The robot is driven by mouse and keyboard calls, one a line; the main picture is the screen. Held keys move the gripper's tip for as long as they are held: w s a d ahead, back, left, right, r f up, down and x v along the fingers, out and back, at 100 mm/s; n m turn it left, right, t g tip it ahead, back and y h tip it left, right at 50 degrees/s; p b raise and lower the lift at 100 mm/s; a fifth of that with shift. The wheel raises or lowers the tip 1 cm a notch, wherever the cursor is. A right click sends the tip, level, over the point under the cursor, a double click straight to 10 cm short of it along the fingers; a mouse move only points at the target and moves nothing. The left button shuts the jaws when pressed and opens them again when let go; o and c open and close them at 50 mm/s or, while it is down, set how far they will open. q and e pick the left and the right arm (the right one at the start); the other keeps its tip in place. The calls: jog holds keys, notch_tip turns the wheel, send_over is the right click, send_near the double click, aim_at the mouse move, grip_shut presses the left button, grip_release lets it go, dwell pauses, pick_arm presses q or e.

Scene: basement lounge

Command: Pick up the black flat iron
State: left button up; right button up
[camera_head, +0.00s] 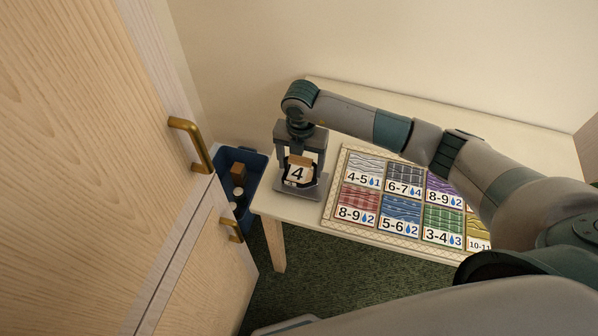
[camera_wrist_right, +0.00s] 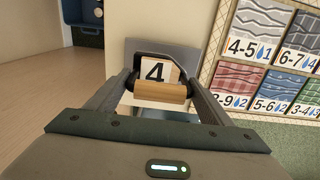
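My right gripper (camera_head: 300,172) points down over the left end of the table. Between its fingers is an object with a light wooden cylindrical handle (camera_wrist_right: 161,92), dark parts at the handle's ends, and a grey base (camera_head: 297,191); I take it to be the flat iron. A white tile marked 4 (camera_wrist_right: 157,71) shows just beyond the handle; it also shows in the head view (camera_head: 298,173). In the wrist view my right fingertips (camera_wrist_right: 160,84) are wide apart, one at each end of the handle. Whether they press on it cannot be told. My left gripper is out of view.
A framed board of colored numbered tiles (camera_head: 333,200) lies right of the gripper on the pale table (camera_head: 272,205). A wooden cabinet (camera_head: 90,130) with brass handles stands at the left. A blue bin (camera_head: 257,163) sits beyond the table's left edge. A wall closes off the back.

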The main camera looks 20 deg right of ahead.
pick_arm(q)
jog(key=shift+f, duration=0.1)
pick_arm(e)
jog(key=shift+w+r, duration=0.1)
jog(key=shift+r, duration=0.1)
jog(key=shift+c, duration=0.3)
jog(key=shift+r+b, duration=0.5)
jog(key=shift+r, duration=0.1)
notch_tip(320, 180, up, 2)
jog(key=shift+r+b, duration=0.2)
jog(key=shift+b, duration=0.45)
pick_arm(q)
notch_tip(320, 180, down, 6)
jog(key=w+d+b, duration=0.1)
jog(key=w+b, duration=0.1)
jog(key=b, duration=0.2)
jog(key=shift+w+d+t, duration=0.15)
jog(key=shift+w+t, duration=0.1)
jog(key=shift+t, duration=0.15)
pick_arm(e)
jog(key=w+d+r, duration=0.1)
jog(key=d+r, duration=0.6)
jog(key=d, duration=0.4)
jog(key=shift+w+d, duration=0.35)
jog(key=shift+w, duration=0.05)
